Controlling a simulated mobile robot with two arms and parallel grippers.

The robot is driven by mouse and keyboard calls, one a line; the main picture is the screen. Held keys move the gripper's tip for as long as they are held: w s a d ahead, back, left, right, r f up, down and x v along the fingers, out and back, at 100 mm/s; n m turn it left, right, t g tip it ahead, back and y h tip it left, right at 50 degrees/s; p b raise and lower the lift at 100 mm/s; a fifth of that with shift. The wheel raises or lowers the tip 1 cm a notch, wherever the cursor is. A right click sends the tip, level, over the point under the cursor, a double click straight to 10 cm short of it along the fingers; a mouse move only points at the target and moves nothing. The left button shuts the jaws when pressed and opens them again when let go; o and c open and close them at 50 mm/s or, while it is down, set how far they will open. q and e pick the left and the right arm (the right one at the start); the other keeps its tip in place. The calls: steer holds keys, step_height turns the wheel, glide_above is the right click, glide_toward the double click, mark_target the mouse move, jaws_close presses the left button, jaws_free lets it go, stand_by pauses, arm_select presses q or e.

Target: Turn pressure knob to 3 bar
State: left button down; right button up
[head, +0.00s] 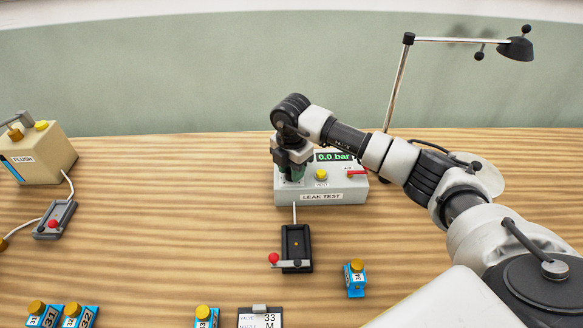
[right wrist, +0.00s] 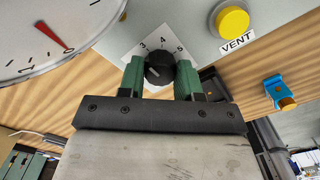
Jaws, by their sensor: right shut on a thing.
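The leak test box (head: 345,190) is grey and stands on the table, with a green display (head: 334,156) reading 0.0 bar. Its pressure knob (right wrist: 159,68) is black and sits on a white scale plate (right wrist: 150,41) where 3, 4 and 5 show. A small white mark shows on the knob, but I cannot tell which number it points at. My right gripper (right wrist: 160,78) is shut on the knob, one green finger at each side. In the head view my right gripper (head: 291,172) hides the knob at the box's left. My left gripper is not in view.
A yellow vent button (right wrist: 232,20) is right of the knob; a round gauge (right wrist: 50,30) is at its left. A red lever (head: 357,173) is on the box. A black fixture (head: 296,241), blue nozzle 34 (head: 355,279) and a lamp (head: 515,48) stand around. The flush box (head: 40,155) is far left.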

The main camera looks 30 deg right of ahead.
steer(key=shift+r, duration=0.1)
steer(key=o, duration=0.9)
step_height(320, 180, up, 11)
steer(key=shift+f+b, duration=0.15)
steer(key=shift+b, duration=0.8)
